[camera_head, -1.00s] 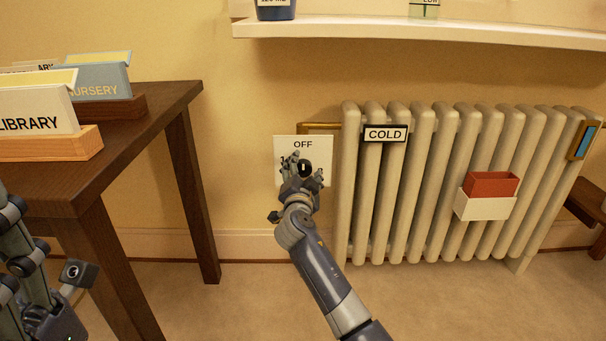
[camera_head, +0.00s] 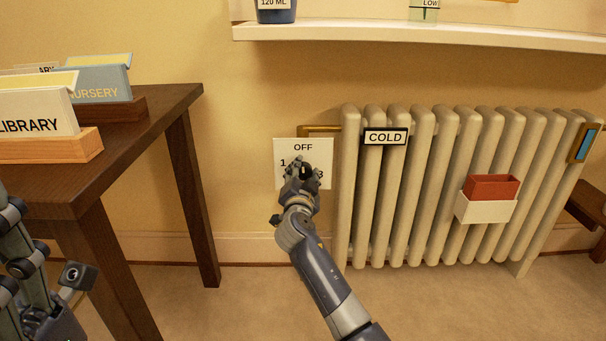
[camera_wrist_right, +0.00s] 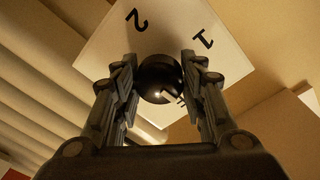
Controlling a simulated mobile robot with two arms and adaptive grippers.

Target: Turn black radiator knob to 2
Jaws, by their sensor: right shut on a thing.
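The black radiator knob (camera_head: 306,170) sits on a white square plate (camera_head: 320,150) on the wall, left of the radiator. It also shows in the right wrist view (camera_wrist_right: 158,76) as a round dark knob between the fingers. The plate reads OFF at the top, 1 at left and 3 at right; my gripper hides the lower part. The wrist view shows 2 and 1 beyond the knob. My right gripper (camera_head: 303,178) is shut on the knob. My left gripper (camera_head: 22,262) is cut off at the left edge.
The cream radiator (camera_head: 420,190) bears a COLD sign (camera_head: 385,137) and a white holder (camera_head: 484,209) with a red insert. A brown table (camera_head: 150,105) with card boxes stands at left. A white shelf (camera_head: 420,34) runs above.

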